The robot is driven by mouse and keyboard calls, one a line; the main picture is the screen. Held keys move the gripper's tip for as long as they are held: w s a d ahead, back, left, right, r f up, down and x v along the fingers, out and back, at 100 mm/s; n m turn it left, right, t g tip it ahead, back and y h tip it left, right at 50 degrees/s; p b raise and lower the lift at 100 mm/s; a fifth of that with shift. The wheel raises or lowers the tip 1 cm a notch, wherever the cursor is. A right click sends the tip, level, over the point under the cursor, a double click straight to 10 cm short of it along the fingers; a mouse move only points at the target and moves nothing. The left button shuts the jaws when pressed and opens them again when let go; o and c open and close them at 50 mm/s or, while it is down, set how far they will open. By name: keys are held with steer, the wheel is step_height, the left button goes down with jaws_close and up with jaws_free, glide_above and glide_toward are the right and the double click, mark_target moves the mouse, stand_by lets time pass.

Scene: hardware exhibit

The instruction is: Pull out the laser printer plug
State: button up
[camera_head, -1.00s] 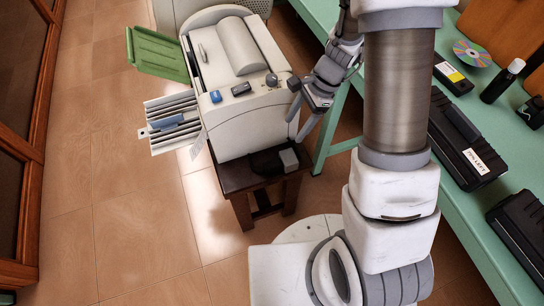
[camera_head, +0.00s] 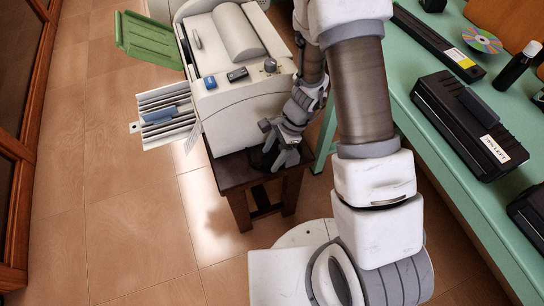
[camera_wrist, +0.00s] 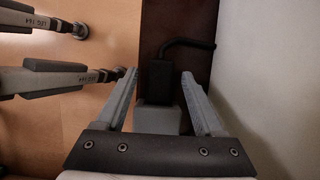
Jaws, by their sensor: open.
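The laser printer (camera_head: 240,100) is a white machine on a small dark wooden stand (camera_head: 232,172). Its pale side fills the right of the wrist view (camera_wrist: 265,70). A black block with a black cord, which looks like the plug (camera_wrist: 160,73), lies over the stand in the wrist view. A grey block (camera_wrist: 158,118) adjoins its near end; I cannot tell how they are joined. My gripper (camera_wrist: 160,76) is open, with one finger on each side of these blocks and visible gaps. In the head view my gripper (camera_head: 272,146) is beside the printer's front and hides most of the plug.
A green table (camera_head: 425,125) stands on the right, with a black cartridge (camera_head: 455,125), a disc (camera_head: 482,39) and a dark bottle (camera_head: 517,66). A green tray (camera_head: 148,38) and a slatted tray (camera_head: 165,115) stick out from the printer's left. The tiled floor at left is clear.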

steer(key=shift+f, duration=0.1)
steer(key=shift+c, duration=0.3)
jaws_close()
steer(key=shift+a, duration=0.15)
stand_by(1.0)
